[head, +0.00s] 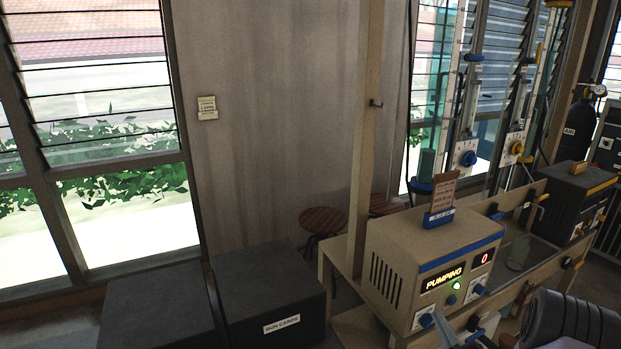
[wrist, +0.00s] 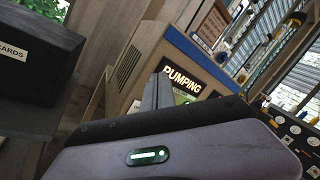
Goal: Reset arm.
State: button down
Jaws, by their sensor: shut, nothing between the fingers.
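My gripper (wrist: 158,92) shows in the wrist view with its two grey fingers together and nothing between them. They point toward the front of a beige control box (wrist: 146,60) whose display reads PUMPING, and they cover part of its panel. I cannot tell whether they touch it. In the head view the same beige box (head: 400,262) stands at the lower right, with a lit green lamp and a 0 on a small display. A dark grey rounded part of my arm shows at the bottom right, close to the box.
A black box labelled RUN CARDS (head: 268,300) sits left of the bench. A brown card in a blue holder (head: 440,205) stands on the control box. Tall glass columns (head: 462,110) rise behind it, and a dark box (head: 575,200) stands at the right. Stools (head: 323,222) stand by the wall.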

jog(key=w+a+r+n+g+y, duration=0.15)
jog(key=a+r+n+y, duration=0.25)
jog(key=a+r+y, duration=0.4)
jog(key=s+a+r+n+g+y, duration=0.2)
jog(key=s+a+r+n+g, duration=0.15)
jog(key=a, duration=0.35)
jog(key=s+a+r+n+g+y, duration=0.2)
jog(key=s+a+r+n+g, duration=0.15)
jog(key=a, duration=0.35)
jog(key=s+a+r+n+g+y, duration=0.2)
jog(key=s+a+n+g, duration=0.25)
jog(key=a, duration=0.25)
jog(key=s+a+n+g+h, duration=0.4)
jog(key=s+g+h, duration=0.15)
jog(key=s, duration=0.85)
jog(key=s+d+r+n+t+h, duration=0.1)
jog(key=s+d+n+t+h, duration=0.1)
jog(key=s+d+t+h, duration=0.2)
jog(key=d+h, duration=0.3)
jog(key=d, duration=0.1)
jog(key=shift+s+d+r, duration=0.15)
jog(key=shift+s+r, duration=0.15)
jog(key=shift+r, duration=0.1)
